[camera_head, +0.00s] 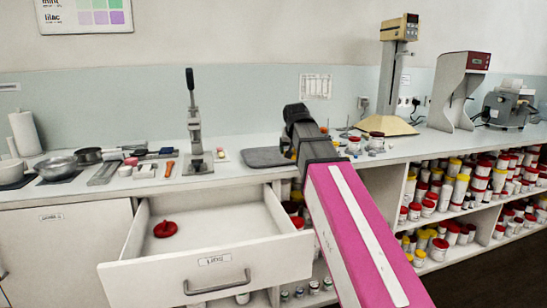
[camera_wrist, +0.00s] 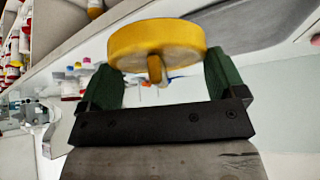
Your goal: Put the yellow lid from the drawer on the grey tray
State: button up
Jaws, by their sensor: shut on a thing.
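In the wrist view, the yellow lid (camera_wrist: 155,42) is between the two green fingers of my gripper (camera_wrist: 160,74). The gripper is shut on it, and a small knob on the lid points toward the camera. In the head view my arm hides most of the gripper and lid. The grey tray (camera_head: 262,158) lies flat on the counter, just left of my arm's end, and its right part is hidden. A dark grey surface, probably the tray, shows behind the lid in the wrist view (camera_wrist: 250,28). The drawer (camera_head: 205,262) is open.
A red lid (camera_head: 165,229) lies in the drawer. A lever press (camera_head: 194,125) stands left of the tray. Small jars (camera_head: 354,146) and a beige stand (camera_head: 386,125) are to the right. Shelves of jars (camera_head: 480,190) fill the lower right.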

jog(key=w+a+r+n+y, duration=0.1)
jog(key=w+a+r, duration=0.15)
jog(key=a, duration=0.45)
jog(key=w+a+r+n+y, duration=0.1)
jog(key=w+a+n, duration=0.15)
jog(key=a, duration=0.45)
jog(key=w+a+r+n, duration=0.1)
jog(key=w+a, duration=0.2)
jog(key=a, duration=0.5)
send_over(261, 157)
jog(key=s, duration=0.2)
notch_tip(261, 157, down, 7)
jog(key=shift+s+d+r, duration=0.1)
jog(key=shift+d+r, duration=0.05)
jog(key=shift+f, duration=2.05)
jog(key=o, duration=0.5)
jog(key=shift+f, duration=0.15)
jog(key=shift+o, duration=0.6)
jog(key=v, duration=1.2)
jog(key=shift+d+r, duration=0.2)
jog(key=shift+d, duration=0.05)
